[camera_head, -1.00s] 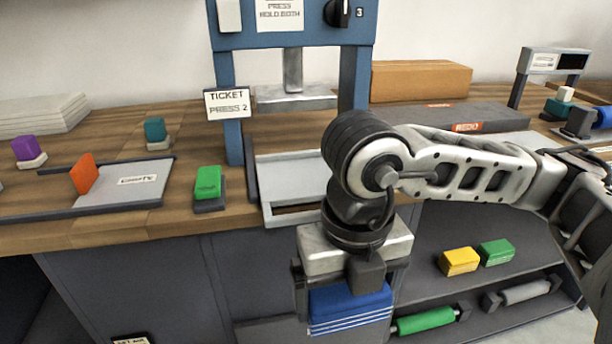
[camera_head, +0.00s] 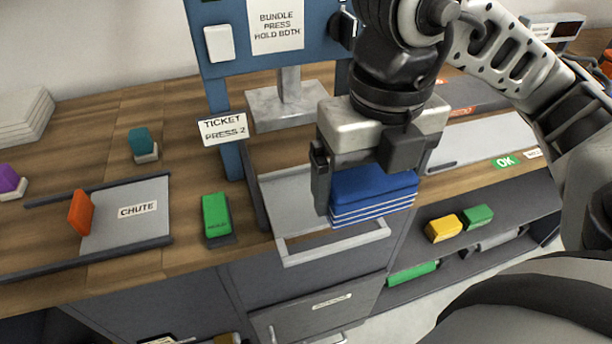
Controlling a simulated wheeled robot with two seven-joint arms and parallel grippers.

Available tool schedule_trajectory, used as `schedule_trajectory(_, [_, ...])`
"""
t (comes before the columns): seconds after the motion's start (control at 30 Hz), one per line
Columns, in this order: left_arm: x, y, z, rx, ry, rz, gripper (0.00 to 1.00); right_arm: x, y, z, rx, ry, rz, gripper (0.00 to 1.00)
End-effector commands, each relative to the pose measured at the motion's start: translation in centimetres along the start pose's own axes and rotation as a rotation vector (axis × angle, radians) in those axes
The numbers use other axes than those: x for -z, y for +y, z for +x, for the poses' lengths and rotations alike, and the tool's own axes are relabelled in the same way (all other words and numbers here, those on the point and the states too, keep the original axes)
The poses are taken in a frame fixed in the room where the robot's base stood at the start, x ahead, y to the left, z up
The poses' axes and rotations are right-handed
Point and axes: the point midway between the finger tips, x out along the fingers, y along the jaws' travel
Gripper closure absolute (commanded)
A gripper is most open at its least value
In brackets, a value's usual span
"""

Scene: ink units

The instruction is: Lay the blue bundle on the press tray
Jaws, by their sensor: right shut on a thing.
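The blue bundle (camera_head: 372,196) is a stack of blue sheets with pale edges. My right gripper (camera_head: 370,180) is shut on it, with fingers at its sides, and holds it over the right front part of the press tray. The press tray (camera_head: 288,196) is a light grey tray with a raised front handle, sticking out at the front of the press; the bundle and gripper hide part of it. Whether the bundle touches the tray I cannot tell. The press plate (camera_head: 290,108) hangs behind the tray. My left gripper is not in view.
The blue press frame (camera_head: 222,110) with a TICKET PRESS 2 sign (camera_head: 222,129) stands behind. A green block (camera_head: 215,214) lies left of the tray, beside the chute (camera_head: 125,215) with its orange flap (camera_head: 80,212). Yellow (camera_head: 443,228) and green (camera_head: 477,216) blocks lie on the shelf at right.

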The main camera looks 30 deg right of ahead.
Motion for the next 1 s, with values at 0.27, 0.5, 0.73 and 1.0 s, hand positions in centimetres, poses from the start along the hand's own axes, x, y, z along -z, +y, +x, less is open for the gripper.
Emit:
schedule_trajectory(0.27, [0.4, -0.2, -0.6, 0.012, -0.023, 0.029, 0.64, -4.4, 2.4, 2.4, -0.001, 0.006, 0.003, 0.35])
schedule_trajectory(0.5, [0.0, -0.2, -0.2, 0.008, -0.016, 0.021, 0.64, -7.3, 3.7, 6.6, 0.000, 0.005, 0.002, 0.35])
schedule_trajectory(0.73, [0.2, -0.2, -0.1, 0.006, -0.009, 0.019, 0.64, -8.5, 4.3, 8.1, -0.001, 0.002, 0.002, 0.35])
schedule_trajectory(1.0, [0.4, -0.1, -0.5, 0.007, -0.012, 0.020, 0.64, -8.7, 4.3, 11.2, 0.001, 0.002, 0.002, 0.35])
